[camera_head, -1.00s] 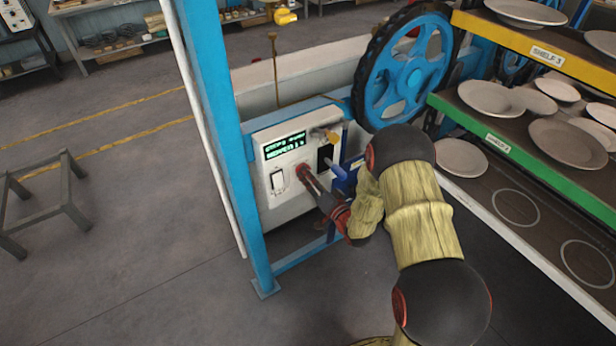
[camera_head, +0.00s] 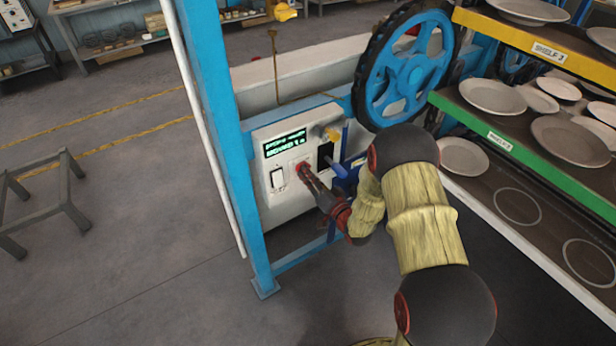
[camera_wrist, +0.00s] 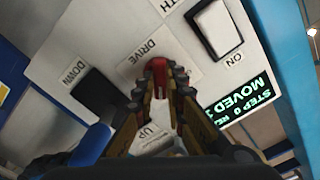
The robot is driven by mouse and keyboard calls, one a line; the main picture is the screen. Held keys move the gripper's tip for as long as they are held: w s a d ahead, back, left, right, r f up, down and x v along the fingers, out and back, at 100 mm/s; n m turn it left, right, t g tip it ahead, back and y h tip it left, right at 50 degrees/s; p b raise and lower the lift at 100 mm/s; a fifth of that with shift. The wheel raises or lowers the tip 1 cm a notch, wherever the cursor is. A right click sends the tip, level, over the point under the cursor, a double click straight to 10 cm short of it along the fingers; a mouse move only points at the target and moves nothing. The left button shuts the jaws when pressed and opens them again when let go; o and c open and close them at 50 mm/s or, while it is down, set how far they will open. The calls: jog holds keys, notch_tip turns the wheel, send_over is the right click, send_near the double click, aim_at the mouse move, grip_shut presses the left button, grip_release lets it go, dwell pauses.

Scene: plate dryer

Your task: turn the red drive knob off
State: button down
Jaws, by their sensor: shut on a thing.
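The red drive knob (camera_wrist: 158,67) is on the white control panel (camera_head: 268,160) under the word DRIVE in the wrist view. My gripper (camera_wrist: 160,85) is shut on the knob, its two fingers on either side of it. In the head view my gripper (camera_head: 306,174) meets the panel at the knob, and the fingers hide most of the red. A green-lettered display (camera_wrist: 240,102) reads partly "STEP 0" and "MOVED"; the rest is cut off. The knob's exact turn angle cannot be told.
A white rocker switch (camera_wrist: 215,30) marked ON and a black switch (camera_wrist: 98,92) by the word DOWN flank the knob. A blue handwheel (camera_head: 405,75), a blue post (camera_head: 228,130) and shelves with plates (camera_head: 490,97) stand close by.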

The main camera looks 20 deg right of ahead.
jog(key=n+b, duration=1.4)
jog(key=n, duration=0.2)
jog(key=shift+f, duration=0.15)
jog(key=shift+n+b, duration=0.4)
jog(key=c, duration=1.8)
grip_release()
jog(key=shift+c, duration=0.2)
jog(key=shift+s, duration=0.1)
